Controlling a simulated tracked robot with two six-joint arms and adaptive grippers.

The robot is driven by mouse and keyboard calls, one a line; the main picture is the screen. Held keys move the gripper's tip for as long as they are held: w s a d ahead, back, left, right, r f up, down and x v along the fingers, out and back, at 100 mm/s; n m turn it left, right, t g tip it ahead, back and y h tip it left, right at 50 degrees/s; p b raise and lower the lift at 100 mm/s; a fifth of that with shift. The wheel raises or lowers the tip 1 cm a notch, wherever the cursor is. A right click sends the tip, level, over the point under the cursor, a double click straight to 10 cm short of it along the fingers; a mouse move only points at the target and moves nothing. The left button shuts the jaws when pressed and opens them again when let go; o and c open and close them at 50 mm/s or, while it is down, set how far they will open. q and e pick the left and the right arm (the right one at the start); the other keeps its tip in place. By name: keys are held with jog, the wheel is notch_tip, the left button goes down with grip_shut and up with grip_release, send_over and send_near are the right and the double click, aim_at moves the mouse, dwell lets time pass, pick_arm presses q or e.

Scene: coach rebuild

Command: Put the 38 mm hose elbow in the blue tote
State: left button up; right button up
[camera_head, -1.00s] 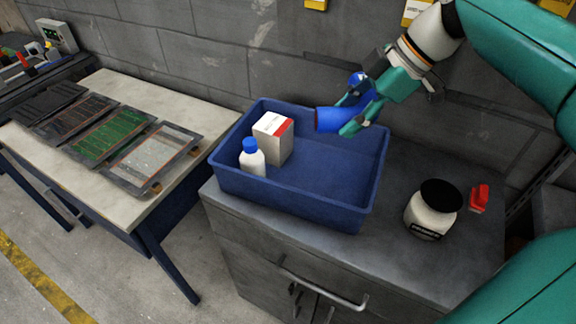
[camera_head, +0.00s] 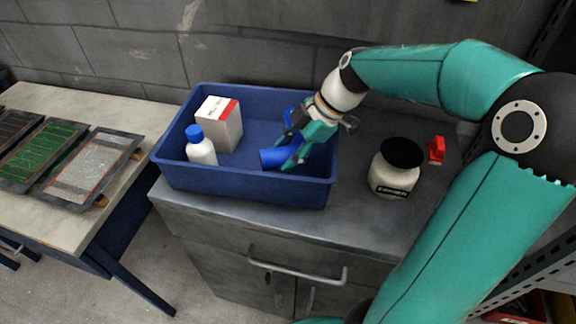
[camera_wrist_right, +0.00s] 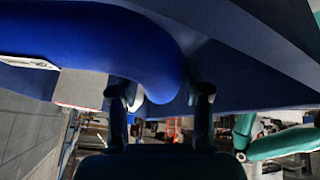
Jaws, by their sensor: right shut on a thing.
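The blue hose elbow (camera_head: 273,158) is in my right gripper (camera_head: 290,152), which is shut on it inside the blue tote (camera_head: 250,187). The elbow is low in the tote's right half; whether it touches the floor of the tote I cannot tell. In the right wrist view the elbow (camera_wrist_right: 110,45) fills the upper left, with the fingers (camera_wrist_right: 160,100) at its lower edge. My left gripper is not in view.
A white box with a red band (camera_head: 219,124) and a white bottle with a blue cap (camera_head: 201,147) stand in the tote's left half. A black-lidded jar (camera_head: 395,169) and a small red object (camera_head: 437,149) are on the cabinet (camera_head: 300,222) to the right.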

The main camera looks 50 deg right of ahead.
jog(key=shift+w+f, duration=0.1)
jog(key=shift+f, duration=2.4)
jog(key=o, duration=1.3)
jog(key=v, duration=1.2)
